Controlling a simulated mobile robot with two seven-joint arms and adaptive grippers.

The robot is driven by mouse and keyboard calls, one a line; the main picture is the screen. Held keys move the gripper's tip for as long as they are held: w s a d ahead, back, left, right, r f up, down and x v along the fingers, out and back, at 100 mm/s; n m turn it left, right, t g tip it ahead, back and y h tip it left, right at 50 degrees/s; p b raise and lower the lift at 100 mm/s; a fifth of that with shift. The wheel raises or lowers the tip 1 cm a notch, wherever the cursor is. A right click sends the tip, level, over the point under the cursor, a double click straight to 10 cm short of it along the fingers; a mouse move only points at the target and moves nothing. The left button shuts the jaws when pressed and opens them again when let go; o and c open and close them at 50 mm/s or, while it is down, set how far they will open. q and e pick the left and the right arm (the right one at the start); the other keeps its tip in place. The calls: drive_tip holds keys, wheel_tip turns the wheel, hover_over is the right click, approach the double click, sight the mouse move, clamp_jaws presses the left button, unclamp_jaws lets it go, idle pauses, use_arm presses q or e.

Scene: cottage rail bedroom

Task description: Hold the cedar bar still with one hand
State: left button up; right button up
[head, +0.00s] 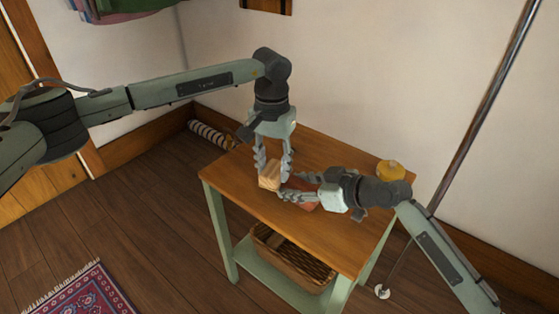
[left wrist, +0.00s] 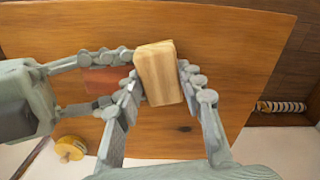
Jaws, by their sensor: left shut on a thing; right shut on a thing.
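A reddish-brown bar, likely the cedar bar (head: 305,207), lies on the wooden table top (head: 250,205). It also shows in the left wrist view (left wrist: 108,80), between the fingers of my right gripper. My right gripper (head: 288,189) reaches in low from the right and is shut on this bar, partly hiding it. My left gripper (head: 273,172) points down from above and is shut on a pale wooden block (head: 268,182). The block also shows in the left wrist view (left wrist: 157,72), close beside the right fingertips. I cannot tell whether the block touches the bar.
A yellow round object with a knob (head: 390,169) stands at the table's right back corner. A wicker basket (head: 290,262) sits on the lower shelf. A striped roll (head: 210,135) lies on the floor by the wall. The table's left and front parts are clear.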

use_arm(q)
drive_tip(key=w+d, duration=0.2)
drive_tip(key=w, duration=0.1)
drive_tip(key=shift+w+d, duration=0.2)
drive_tip(key=shift+d, duration=0.05)
wheel_tip(320, 180, up, 8)
idle(0.5)
idle(0.3)
use_arm(e)
drive_tip(key=o, duration=1.3)
drive_tip(key=v, duration=1.2)
drive_tip(key=shift+d, duration=0.1)
